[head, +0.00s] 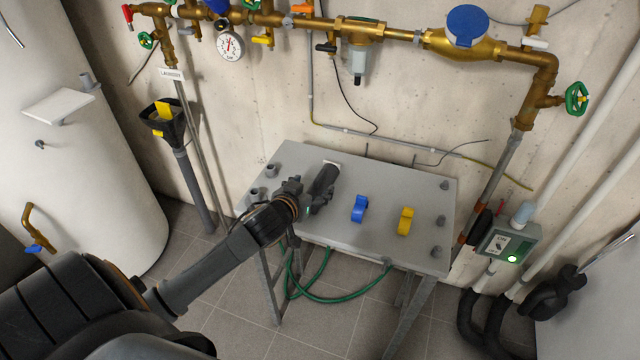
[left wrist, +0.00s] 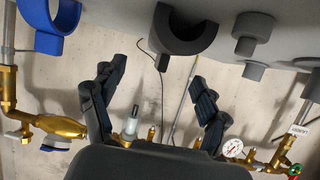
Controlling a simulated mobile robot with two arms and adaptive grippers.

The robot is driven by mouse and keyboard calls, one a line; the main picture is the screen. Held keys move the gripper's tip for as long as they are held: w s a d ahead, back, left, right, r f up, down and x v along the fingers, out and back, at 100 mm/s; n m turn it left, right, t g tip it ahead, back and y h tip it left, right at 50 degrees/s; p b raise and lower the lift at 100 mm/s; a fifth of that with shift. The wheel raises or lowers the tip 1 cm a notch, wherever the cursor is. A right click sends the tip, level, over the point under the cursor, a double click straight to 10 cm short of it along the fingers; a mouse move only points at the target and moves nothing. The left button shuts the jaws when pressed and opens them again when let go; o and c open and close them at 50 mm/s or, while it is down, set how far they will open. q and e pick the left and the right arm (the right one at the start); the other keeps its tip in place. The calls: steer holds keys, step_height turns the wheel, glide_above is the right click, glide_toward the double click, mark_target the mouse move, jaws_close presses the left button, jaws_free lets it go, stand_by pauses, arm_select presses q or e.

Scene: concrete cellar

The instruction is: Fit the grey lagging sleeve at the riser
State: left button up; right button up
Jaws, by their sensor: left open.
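The dark grey lagging sleeve (head: 325,178) lies on the grey table (head: 300,160), left of its middle. In the left wrist view it shows end-on as a thick C-shaped piece (left wrist: 185,35). My left gripper (head: 308,196) is at the sleeve's near end. In the left wrist view its two fingers (left wrist: 153,80) are spread with nothing between them, and the sleeve is ahead of them. In the head view the gripper partly overlaps the sleeve, so contact is unclear. A pipe (head: 500,170) runs down right of the table; I cannot tell whether it is the riser.
A blue clip (head: 360,208) and a yellow clip (head: 405,221) stand right of the sleeve. Small grey plugs line the table's sides. Brass pipework (head: 400,35) crosses the wall behind. A green hose (head: 325,290) hangs below. A control box (head: 510,242) is at right.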

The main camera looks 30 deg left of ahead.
mark_target(317, 180)
arm_select(q)
steer(key=shift+r+p+x, duration=0.15)
steer(key=shift+x, duration=1.3)
steer(key=shift+r+p+x, duration=0.15)
steer(key=shift+x, duration=1.3)
steer(key=shift+a, duration=0.1)
steer(key=c, duration=1)
